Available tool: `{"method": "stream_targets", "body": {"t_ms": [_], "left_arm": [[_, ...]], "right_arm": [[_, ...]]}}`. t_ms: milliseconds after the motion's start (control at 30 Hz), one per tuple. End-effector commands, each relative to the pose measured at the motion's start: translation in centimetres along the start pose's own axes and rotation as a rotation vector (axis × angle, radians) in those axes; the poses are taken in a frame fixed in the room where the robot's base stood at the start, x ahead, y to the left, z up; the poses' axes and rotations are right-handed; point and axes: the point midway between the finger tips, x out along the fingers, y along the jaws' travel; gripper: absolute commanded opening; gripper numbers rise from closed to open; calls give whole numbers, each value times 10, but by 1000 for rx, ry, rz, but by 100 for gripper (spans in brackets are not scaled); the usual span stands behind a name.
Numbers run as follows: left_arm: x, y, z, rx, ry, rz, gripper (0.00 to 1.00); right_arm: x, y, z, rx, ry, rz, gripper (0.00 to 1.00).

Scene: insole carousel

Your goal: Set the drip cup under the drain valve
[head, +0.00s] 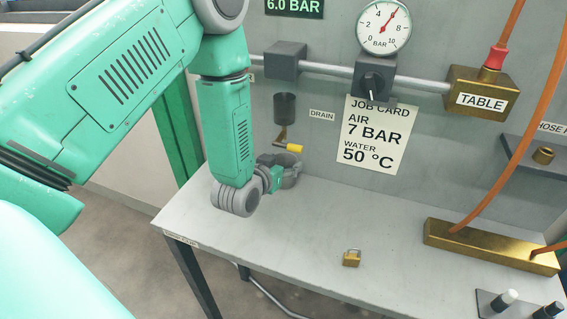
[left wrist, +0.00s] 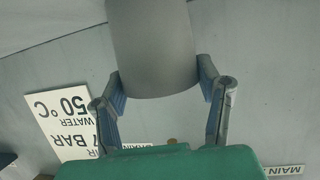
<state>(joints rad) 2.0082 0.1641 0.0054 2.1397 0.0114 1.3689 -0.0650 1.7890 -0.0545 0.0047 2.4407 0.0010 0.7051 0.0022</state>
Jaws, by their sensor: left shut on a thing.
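The drain valve (head: 284,108) hangs on the back panel beside the DRAIN label, a dark cylinder with a brass outlet and a yellow handle (head: 294,147). My left gripper (head: 284,172) is low in front of the panel, just below the yellow handle. In the left wrist view, its two fingers are closed on the sides of a plain grey cylinder, the drip cup (left wrist: 152,50). In the head view, the cup is hard to tell from the grey fingers. I cannot tell whether its base touches the bench. My right gripper is not in view.
A brass manifold block (head: 490,246) with orange hoses stands at the right. A job card (head: 372,136) is on the panel, right of the valve. The bench between gripper and padlock is clear.

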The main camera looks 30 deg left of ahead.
Motion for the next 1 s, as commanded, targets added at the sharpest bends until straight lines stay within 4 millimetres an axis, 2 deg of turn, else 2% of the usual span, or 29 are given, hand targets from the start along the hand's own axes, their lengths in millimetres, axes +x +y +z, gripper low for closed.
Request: {"method": "stream_targets", "body": {"t_ms": [67,100,133,167,467,567,1000], "left_arm": [[1,0,2,0,0,0,25],[1,0,2,0,0,0,66],[1,0,2,0,0,0,76],[1,0,2,0,0,0,80],[0,0,-2,0,1,0,80],[-10,0,0,0,-2,0,80],[-97,0,0,0,-3,0,80]], "right_arm": [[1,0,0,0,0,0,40],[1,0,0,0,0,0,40],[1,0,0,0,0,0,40],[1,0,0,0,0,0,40],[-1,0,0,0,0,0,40],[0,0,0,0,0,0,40],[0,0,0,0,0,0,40]]}}
